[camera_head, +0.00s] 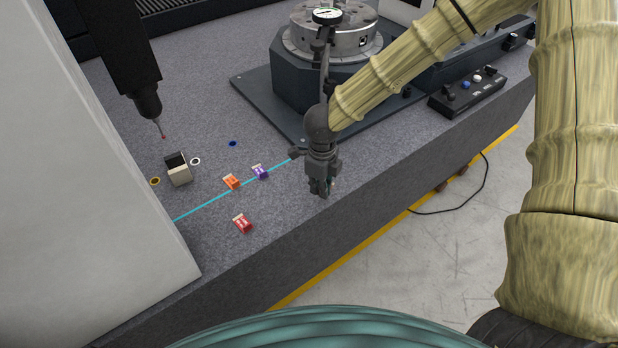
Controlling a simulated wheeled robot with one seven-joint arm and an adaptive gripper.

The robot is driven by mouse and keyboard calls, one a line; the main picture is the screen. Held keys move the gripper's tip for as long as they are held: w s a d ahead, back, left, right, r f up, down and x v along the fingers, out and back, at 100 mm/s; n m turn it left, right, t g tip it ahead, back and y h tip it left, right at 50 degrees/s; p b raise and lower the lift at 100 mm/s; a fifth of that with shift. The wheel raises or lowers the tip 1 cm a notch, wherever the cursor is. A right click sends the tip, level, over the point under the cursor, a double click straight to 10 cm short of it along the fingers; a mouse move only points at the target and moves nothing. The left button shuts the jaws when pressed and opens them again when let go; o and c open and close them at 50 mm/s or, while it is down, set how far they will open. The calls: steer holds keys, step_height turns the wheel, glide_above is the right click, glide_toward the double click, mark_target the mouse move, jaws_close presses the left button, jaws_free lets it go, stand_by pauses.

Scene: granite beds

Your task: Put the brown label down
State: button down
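My gripper (320,190) hangs pointing down over the front edge of the granite bed (215,265), to the right of the small labels. Its fingers look close together, but they are small and dark here. I cannot tell whether anything is between them. I cannot make out a brown label anywhere in this view. An orange label block (231,181) and a purple one (260,171) stand by a cyan line (200,207) on the bed. A red one (242,223) stands nearer the front edge.
A black and white block (177,170) stands near gold (154,181), white (195,161) and blue (232,143) rings. A probe (148,105) hangs above them. A round chuck (330,38) on a dark base stands behind my gripper. A control box (468,92) is at right.

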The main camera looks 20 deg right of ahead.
steer(key=w, duration=0.2)
steer(key=w+a, duration=0.1)
steer(key=w, duration=0.1)
steer(key=w+p, duration=0.1)
steer(key=w, duration=0.1)
steer(key=shift+w+a+f, duration=0.15)
steer(key=shift+w+f, duration=0.15)
steer(key=shift+w, duration=0.05)
steer(key=shift+f, duration=1.75)
steer(key=shift+f, duration=0.15)
steer(key=c, duration=1.6)
jaws_free()
steer(key=shift+c, duration=0.2)
step_height(320, 180, up, 8)
steer(key=shift+f, duration=0.1)
